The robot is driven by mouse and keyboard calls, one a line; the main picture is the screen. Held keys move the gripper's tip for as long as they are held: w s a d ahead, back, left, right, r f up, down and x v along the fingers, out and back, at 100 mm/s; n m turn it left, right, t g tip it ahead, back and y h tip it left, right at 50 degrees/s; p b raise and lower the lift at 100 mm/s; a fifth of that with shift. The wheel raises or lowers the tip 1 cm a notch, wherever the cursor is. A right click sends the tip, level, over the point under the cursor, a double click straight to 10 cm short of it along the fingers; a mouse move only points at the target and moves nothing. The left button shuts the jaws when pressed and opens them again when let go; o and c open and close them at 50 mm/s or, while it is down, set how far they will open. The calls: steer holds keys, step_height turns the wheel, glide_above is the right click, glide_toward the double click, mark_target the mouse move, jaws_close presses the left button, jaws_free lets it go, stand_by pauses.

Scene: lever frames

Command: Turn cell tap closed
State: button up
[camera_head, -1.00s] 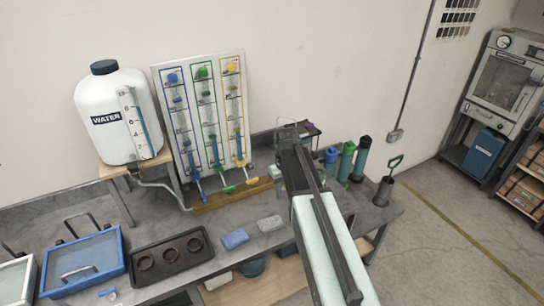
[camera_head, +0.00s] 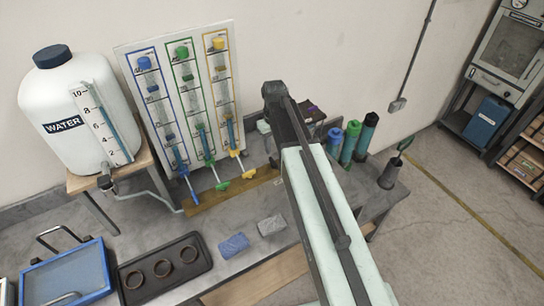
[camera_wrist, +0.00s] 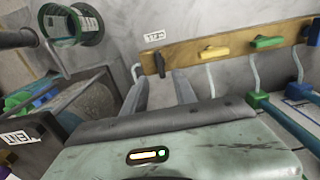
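Several tap levers sit on a wooden rail (camera_wrist: 190,56) in the wrist view. A dark lever (camera_wrist: 159,65) stands crosswise to the rail beside a small white label (camera_wrist: 154,36); I take it as the cell tap. The label is too small to read surely. Yellow (camera_wrist: 214,51) and green (camera_wrist: 266,42) levers lie along the rail. My gripper (camera_wrist: 160,84) has two grey fingers with an empty gap between them, close to the dark lever. I cannot tell whether they touch it. In the head view my gripper (camera_head: 276,95) is above the bench, and my arm hides the cell tap.
A white water tank (camera_head: 70,115) stands left of the column board (camera_head: 185,110). Blue and green cylinders (camera_head: 350,140) stand right of my arm. A black tray (camera_head: 165,268) and two sponges (camera_head: 252,235) lie on the bench. Floor is open at right.

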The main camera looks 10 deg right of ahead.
mark_target(274, 161)
step_height(274, 161, down, 8)
steer(key=b, duration=0.7)
steer(key=shift+r, duration=0.15)
jaws_close()
